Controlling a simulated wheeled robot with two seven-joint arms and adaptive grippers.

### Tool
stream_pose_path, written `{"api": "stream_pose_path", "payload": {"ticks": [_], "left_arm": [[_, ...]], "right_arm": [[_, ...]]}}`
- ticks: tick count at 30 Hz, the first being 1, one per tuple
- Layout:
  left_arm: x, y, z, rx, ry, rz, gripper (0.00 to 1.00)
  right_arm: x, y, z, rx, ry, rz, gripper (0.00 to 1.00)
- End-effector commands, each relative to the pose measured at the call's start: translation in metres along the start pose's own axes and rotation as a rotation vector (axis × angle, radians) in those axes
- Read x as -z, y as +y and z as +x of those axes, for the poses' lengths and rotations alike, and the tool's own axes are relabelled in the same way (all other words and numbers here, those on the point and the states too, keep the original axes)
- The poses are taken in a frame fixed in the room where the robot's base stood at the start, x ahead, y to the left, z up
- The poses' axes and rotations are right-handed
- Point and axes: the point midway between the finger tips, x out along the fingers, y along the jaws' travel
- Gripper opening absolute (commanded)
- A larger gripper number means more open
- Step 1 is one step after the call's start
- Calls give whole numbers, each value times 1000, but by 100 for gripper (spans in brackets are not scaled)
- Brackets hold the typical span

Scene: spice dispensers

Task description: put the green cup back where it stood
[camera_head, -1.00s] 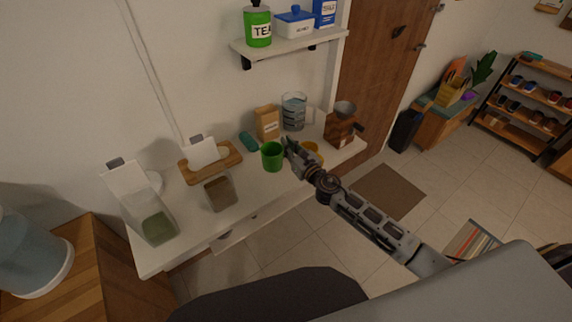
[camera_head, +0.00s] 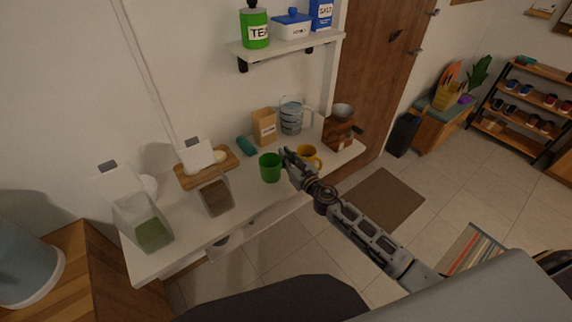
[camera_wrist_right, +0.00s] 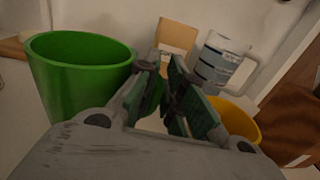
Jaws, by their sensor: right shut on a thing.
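The green cup (camera_head: 270,168) is upright at the counter's front middle. In the wrist view it fills the left side (camera_wrist_right: 80,75), just left of the fingers. My right gripper (camera_head: 286,158) is at the cup's right side. Its fingers (camera_wrist_right: 165,95) are closed on the cup's handle side, with a bit of green between them. The handle is mostly hidden by the fingers. I cannot tell whether the cup's base touches the counter. My left gripper is not in view.
A yellow cup (camera_head: 309,154) stands close to the right of my gripper. Behind are a paper bag (camera_head: 264,127), a glass measuring jug (camera_head: 291,116) and a teal object (camera_head: 246,146). A wooden grinder (camera_head: 339,132) stands right, a brown-filled dispenser (camera_head: 216,197) left. Counter (camera_head: 240,185) near the cup is bare.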

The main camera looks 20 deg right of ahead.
Motion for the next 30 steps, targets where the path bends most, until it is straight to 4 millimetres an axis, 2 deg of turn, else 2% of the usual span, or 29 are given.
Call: {"api": "stream_pose_path", "payload": {"ticks": [4, 12, 23, 30], "left_arm": [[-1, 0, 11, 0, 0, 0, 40], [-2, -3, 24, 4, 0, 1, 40], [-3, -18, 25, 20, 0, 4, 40], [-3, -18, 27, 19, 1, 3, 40]], "right_arm": [[15, 0, 0, 1, 1, 4, 0], [33, 0, 0, 1, -1, 4, 0], [35, 0, 0, 0, 0, 1, 0], [37, 0, 0, 0, -1, 1, 0]]}}
